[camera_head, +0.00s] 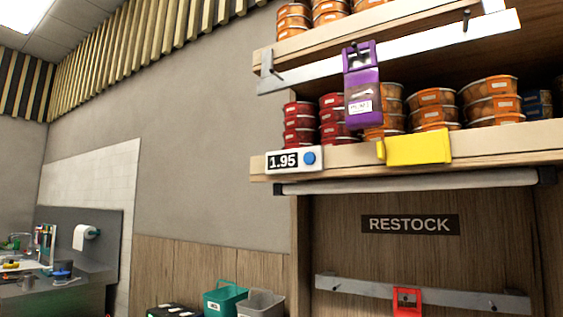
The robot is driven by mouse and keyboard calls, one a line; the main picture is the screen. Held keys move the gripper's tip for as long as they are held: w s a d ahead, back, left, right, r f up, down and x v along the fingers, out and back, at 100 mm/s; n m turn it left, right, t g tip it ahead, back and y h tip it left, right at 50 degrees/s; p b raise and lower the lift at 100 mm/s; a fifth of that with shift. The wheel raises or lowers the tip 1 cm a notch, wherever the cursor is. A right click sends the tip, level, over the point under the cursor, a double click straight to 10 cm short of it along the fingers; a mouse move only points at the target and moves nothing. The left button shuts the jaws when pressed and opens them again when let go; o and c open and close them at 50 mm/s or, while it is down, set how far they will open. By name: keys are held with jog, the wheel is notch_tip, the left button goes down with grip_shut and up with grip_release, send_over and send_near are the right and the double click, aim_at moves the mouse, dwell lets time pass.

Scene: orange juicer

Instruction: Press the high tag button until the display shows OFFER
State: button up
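The tag (291,161) is a white box on the front edge of the shelf, near its left end. Its dark display (283,161) reads 1.95. A round blue button (310,158) sits on the tag to the right of the display. My gripper is not in view, so I cannot see where it is relative to the button.
Stacked food tubs (435,105) fill the shelf. A purple holder (362,85) hangs from a white rail (400,50). A yellow piece (416,148) is on the shelf edge. A bar (400,183) runs below, above a RESTOCK sign (410,224). Bins (226,298) stand lower left.

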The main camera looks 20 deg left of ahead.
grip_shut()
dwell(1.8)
